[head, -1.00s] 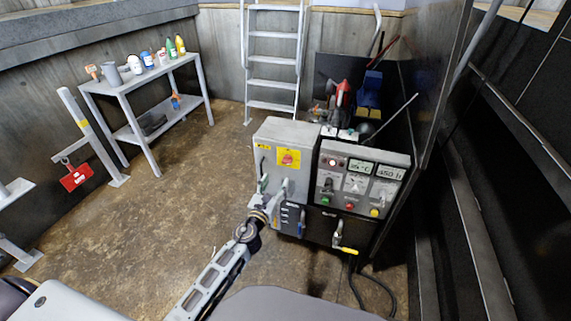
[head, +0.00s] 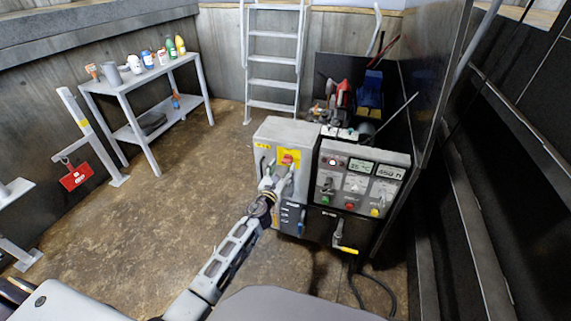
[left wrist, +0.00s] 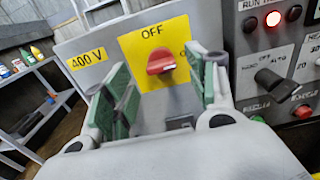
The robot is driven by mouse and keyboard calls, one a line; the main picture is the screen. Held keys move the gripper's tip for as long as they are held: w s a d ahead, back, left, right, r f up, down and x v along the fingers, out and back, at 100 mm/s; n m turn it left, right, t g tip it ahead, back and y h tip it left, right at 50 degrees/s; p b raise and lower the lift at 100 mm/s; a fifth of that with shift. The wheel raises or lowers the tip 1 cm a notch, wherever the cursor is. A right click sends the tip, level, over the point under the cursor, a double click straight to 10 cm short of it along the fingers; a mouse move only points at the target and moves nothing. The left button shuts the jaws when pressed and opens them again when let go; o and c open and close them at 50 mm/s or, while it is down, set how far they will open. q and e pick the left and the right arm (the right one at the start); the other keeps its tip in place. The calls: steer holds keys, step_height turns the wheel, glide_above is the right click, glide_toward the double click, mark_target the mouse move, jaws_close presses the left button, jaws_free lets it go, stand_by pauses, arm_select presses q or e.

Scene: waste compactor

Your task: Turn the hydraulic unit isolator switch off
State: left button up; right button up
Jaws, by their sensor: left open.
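The isolator switch is a red rotary knob (left wrist: 161,62) on a yellow plate (left wrist: 150,38) marked OFF at its top, on the front of a grey cabinet (head: 272,132). In the head view the red knob (head: 287,159) shows just above my gripper. My left gripper (left wrist: 160,92) is open, its two green-padded fingers either side of the knob in the left wrist view, with nothing between them. I cannot tell how far the fingertips are from the knob. In the head view the left gripper (head: 278,177) is in front of the cabinet. My right gripper is not in view.
A control panel (head: 362,172) with a red lamp, displays and buttons adjoins the cabinet on the right. A yellow-handled valve (head: 345,248) sits below it. A shelf (head: 150,75) with bottles and a ladder (head: 272,60) stand behind.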

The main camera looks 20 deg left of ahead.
mark_target(286, 162)
arm_select(q)
steer(key=shift+w, duration=1.85)
steer(key=shift+w+d+b, duration=0.1)
steer(key=shift+w+b, duration=0.05)
steer(key=shift+b, duration=0.15)
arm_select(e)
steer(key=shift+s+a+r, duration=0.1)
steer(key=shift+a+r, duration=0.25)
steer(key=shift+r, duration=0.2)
arm_select(q)
steer(key=c, duration=1)
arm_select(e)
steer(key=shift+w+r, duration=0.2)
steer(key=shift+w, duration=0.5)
